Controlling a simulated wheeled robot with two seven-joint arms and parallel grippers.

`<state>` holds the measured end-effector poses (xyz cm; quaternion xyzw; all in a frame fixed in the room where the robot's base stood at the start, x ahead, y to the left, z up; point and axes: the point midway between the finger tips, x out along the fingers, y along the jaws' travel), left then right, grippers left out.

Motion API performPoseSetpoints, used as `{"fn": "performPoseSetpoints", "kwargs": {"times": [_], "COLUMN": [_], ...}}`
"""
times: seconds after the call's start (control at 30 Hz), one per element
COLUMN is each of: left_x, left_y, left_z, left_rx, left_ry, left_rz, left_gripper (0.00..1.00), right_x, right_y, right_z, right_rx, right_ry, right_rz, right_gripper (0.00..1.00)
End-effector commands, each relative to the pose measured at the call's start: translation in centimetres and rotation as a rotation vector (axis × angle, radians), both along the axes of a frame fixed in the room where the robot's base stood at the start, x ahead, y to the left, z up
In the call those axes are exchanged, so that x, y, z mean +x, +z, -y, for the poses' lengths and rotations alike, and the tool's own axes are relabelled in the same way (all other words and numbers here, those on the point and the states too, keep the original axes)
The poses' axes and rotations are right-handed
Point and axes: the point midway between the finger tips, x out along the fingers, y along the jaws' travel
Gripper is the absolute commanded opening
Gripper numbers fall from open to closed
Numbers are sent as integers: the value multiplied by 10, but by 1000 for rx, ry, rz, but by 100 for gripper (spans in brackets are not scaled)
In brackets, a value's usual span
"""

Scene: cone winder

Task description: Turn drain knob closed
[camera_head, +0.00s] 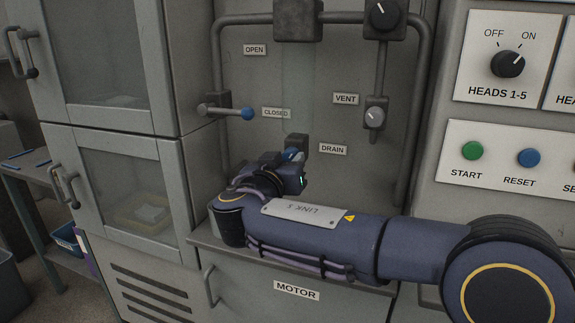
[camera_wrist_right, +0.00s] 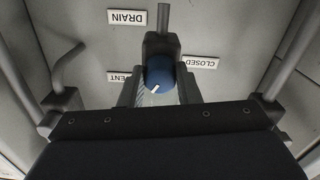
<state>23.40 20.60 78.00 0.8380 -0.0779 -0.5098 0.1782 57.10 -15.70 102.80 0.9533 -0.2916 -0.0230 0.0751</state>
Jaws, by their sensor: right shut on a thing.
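The drain knob (camera_head: 291,153) is blue and sits on a dark valve block (camera_head: 297,141) beside the DRAIN label (camera_head: 333,149). My right gripper (camera_head: 288,161) is at the knob and partly covers it in the head view. In the right wrist view, the blue knob (camera_wrist_right: 159,72) with a short white mark lies between the two fingers of my right gripper (camera_wrist_right: 160,90), which are shut on it. The mark points to the lower left in that upside-down view. My left gripper is not in view.
A lever with a blue ball end (camera_head: 247,114) stands by the CLOSED label (camera_head: 276,113). The vent knob (camera_head: 375,117) is up and right of my gripper. Pipes (camera_head: 216,65) frame the panel. A ledge (camera_head: 210,243) runs below my right arm.

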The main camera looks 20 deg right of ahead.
Motion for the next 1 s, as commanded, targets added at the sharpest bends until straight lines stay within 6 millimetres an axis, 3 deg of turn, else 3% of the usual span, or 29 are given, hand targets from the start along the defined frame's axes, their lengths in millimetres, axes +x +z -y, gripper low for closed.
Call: {"fn": "performPoseSetpoints", "kwargs": {"times": [0.4, 1.0], "left_x": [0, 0], "left_y": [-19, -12], "left_z": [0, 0], "left_rx": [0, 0], "left_ry": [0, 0], "left_rz": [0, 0], "left_gripper": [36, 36], "right_x": [0, -1], "right_y": [-1, 2], "right_z": [0, 0], "right_rx": [-312, -784], "right_ry": [1, 1], "right_rz": [-211, -531], "right_gripper": [7, 7]}}
